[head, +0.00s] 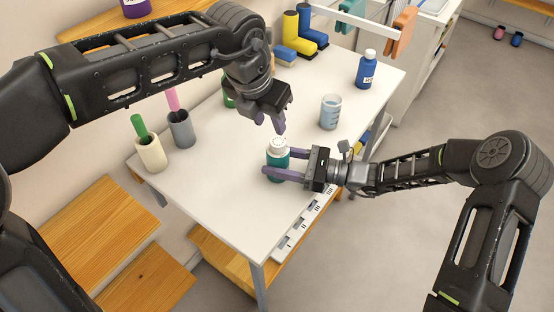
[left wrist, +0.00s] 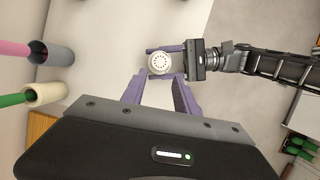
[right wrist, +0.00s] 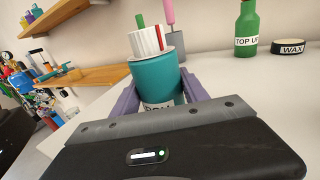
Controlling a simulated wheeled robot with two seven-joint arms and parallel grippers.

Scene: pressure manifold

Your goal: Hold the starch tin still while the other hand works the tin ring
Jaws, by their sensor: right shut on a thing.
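The starch tin (head: 279,160) is a teal cylinder standing upright near the front edge of the white table. Its white ribbed tin ring (head: 278,144) sits on top, with a red mark visible in the right wrist view (right wrist: 149,41). My right gripper (head: 277,170) is shut around the tin's teal body, below the ring; the fingers partly hide its label. My left gripper (head: 270,124) is open and empty, above the tin and apart from it. In the left wrist view the ring (left wrist: 160,63) shows from above, just beyond the open fingertips.
A clear beaker (head: 330,111) and a blue bottle (head: 366,69) stand right and behind. A cream cup (head: 151,154) and a grey cup (head: 182,130) stand at the left. A green bottle (right wrist: 246,30) stands further back. The table's front left is clear.

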